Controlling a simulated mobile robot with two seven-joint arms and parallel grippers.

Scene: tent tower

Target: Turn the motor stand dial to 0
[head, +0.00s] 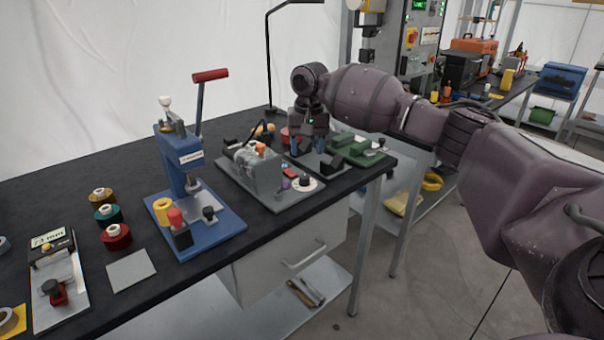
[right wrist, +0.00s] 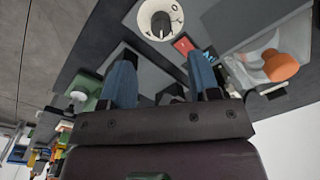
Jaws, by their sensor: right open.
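The motor stand (head: 283,197) is a grey plate with a grey motor block, standing on the black bench. Its dial (head: 305,183) is a white disc with a black knob, at the plate's right front corner. My right gripper (head: 312,143) is open above the bench, behind the dial in the head view. In the right wrist view its two blue fingers (right wrist: 162,72) are apart, with nothing between them, short of the dial. My left gripper is out of view.
A red button (head: 289,169) and an orange-topped part (head: 261,149) sit by the motor. A blue lever press (head: 190,225) stands left of the stand. A black lamp pole (head: 268,70) rises behind.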

